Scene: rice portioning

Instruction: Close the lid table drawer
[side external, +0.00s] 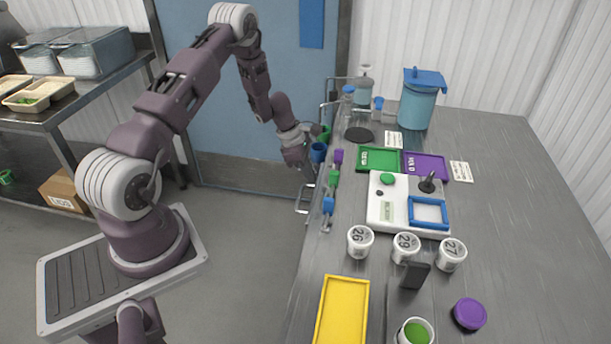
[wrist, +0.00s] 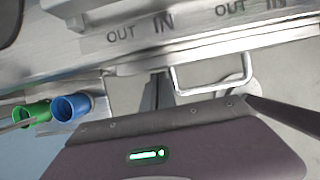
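My gripper (side external: 296,155) hangs beside the left edge of the steel table in the side view, above the floor. A metal drawer handle (wrist: 212,88) shows just beyond the gripper body, below the table edge marked OUT and IN. A handle (side external: 305,199) also sticks out from the table's left edge in the side view, a little below my gripper. The drawer itself is mostly hidden, so how far it stands out is unclear.
Blue (wrist: 70,107) and green (wrist: 30,114) cups sit close to my gripper at the table edge. The steel table (side external: 530,230) holds trays, numbered white tubs, a white panel with a lever and a blue-lidded container (side external: 417,105). The floor (side external: 240,240) left of the table is clear.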

